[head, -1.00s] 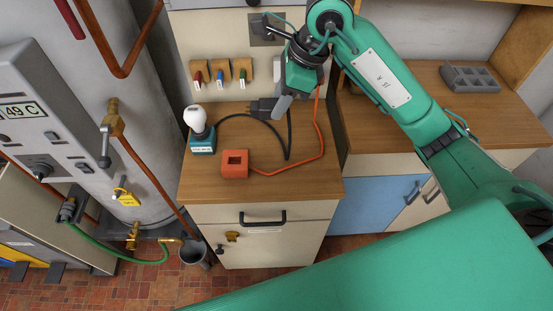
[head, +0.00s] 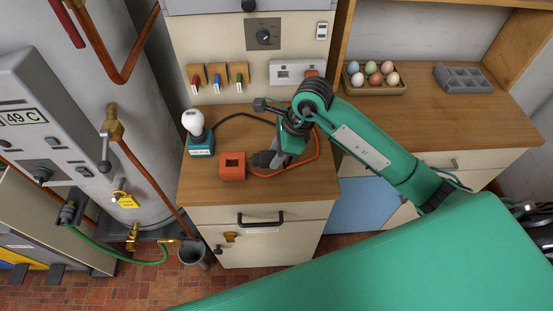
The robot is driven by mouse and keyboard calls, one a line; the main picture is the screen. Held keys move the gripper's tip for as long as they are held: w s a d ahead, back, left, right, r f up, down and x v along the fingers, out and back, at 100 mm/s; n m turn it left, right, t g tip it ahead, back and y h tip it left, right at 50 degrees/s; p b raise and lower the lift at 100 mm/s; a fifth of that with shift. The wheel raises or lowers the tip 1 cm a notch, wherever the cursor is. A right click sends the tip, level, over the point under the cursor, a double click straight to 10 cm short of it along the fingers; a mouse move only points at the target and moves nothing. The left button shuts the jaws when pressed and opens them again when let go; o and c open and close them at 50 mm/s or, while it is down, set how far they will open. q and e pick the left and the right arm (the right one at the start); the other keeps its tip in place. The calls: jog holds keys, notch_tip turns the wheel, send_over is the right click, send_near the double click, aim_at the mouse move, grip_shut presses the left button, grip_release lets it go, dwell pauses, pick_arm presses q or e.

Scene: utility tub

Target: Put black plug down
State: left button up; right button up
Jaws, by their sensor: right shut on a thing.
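The black plug (head: 262,159) is in the jaws of my right gripper (head: 275,159), low over the wooden counter (head: 250,193). It lies just right of the orange socket box (head: 232,175), with a very small gap or light contact that I cannot tell apart. Part of the plug is hidden by the gripper. Its black cable (head: 237,115) runs back toward the teal lamp base (head: 201,149) with a white bulb (head: 193,122). I cannot tell whether the plug touches the counter. My left gripper is not in view.
An orange cable (head: 318,146) curves around my right gripper on the counter. An egg tray (head: 374,87) and a grey block tray (head: 464,77) stand at the right. The counter's front strip is clear.

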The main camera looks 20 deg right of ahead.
notch_tip(320, 180, down, 4)
jog(key=shift+r+p, duration=0.15)
jog(key=shift+p, duration=0.15)
jog(key=shift+f, duration=0.25)
jog(key=o, duration=1)
jog(key=shift+r, duration=0.15)
